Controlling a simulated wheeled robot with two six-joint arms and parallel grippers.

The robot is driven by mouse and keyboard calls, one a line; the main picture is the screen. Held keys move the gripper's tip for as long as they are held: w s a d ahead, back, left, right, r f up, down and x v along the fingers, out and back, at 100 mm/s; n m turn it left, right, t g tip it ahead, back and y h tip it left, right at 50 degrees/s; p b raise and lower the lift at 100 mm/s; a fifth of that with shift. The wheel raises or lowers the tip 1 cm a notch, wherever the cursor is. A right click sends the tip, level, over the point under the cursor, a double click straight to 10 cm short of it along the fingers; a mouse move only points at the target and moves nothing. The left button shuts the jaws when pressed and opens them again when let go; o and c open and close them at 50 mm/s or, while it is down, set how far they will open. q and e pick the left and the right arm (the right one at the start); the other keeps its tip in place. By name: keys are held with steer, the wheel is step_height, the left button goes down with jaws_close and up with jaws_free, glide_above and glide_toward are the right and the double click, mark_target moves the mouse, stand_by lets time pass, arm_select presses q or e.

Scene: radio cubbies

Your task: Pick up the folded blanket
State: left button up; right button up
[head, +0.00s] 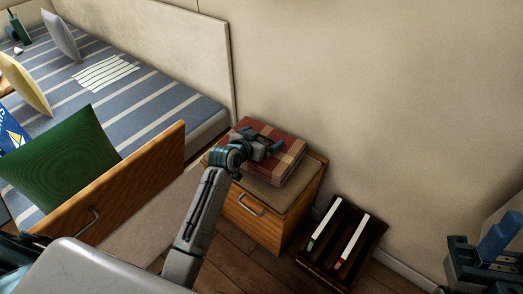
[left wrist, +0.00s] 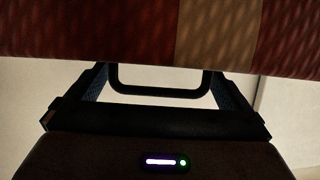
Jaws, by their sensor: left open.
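The folded blanket (head: 290,137), red plaid with tan bands, lies on top of a small wooden nightstand (head: 262,221). My left gripper (head: 262,141) is over the blanket in the head view and hides part of it. In the left wrist view the blanket (left wrist: 120,30) spans the top of the picture, just past the fingertips of the left gripper (left wrist: 158,78). The fingers are spread with no blanket visible between them; I cannot tell whether they touch it. My right gripper (head: 490,250) shows at the right edge, its jaw state unclear.
A bed (head: 150,92) with striped bedding and a green pillow (head: 62,155) is at the left. A dark rack (head: 342,243) with light, slim items stands on the floor right of the nightstand. The wall (head: 380,90) rises behind.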

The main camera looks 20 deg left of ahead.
arm_select(q)
steer(key=c, duration=1.4)
steer(key=shift+r, duration=0.1)
steer(key=shift+c, duration=1.1)
steer(key=shift+r, duration=0.1)
